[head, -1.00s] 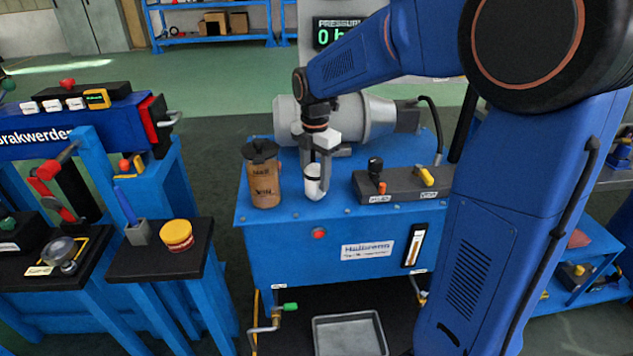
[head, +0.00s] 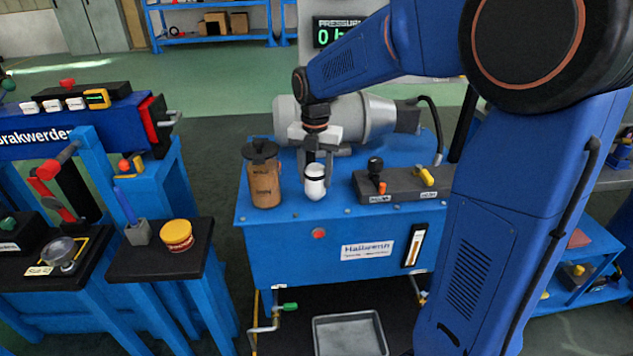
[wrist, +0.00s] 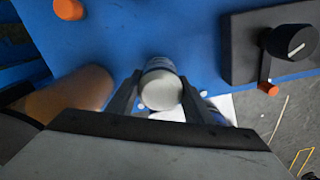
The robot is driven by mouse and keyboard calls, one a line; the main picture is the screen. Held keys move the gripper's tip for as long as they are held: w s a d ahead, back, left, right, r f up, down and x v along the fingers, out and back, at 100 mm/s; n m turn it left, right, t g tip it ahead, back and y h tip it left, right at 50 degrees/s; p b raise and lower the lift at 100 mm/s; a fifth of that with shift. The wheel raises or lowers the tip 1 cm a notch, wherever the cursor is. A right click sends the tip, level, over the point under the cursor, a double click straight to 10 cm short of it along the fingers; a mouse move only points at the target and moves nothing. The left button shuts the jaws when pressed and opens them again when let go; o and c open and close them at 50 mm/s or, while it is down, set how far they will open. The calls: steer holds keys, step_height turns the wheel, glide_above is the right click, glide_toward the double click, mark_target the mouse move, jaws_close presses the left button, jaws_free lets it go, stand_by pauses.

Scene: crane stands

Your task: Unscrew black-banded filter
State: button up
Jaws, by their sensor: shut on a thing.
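The black-banded filter (head: 314,186) is a white canister with a dark band near its top. It stands upright on the blue hydraulic unit (head: 250,214) in the head view. My gripper (head: 316,165) comes down on it from above, with its fingers on either side. In the wrist view my gripper (wrist: 160,105) is shut on the filter (wrist: 161,88), whose pale round end lies between the two fingers. The filter's lower part and its joint with the unit are hidden.
A brown container with a black cap (head: 263,175) stands close to the left. A dark valve block (head: 400,187) with black, orange and yellow knobs is close to the right. A grey motor (head: 350,118) lies behind. A metal tray (head: 349,335) sits below.

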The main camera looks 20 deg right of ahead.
steer(key=shift+n, duration=0.3)
steer(key=n, duration=0.4)
steer(key=shift+r+n, duration=0.1)
steer(key=shift+n, duration=0.3)
steer(key=o, duration=1.2)
steer(key=shift+c, duration=0.8)
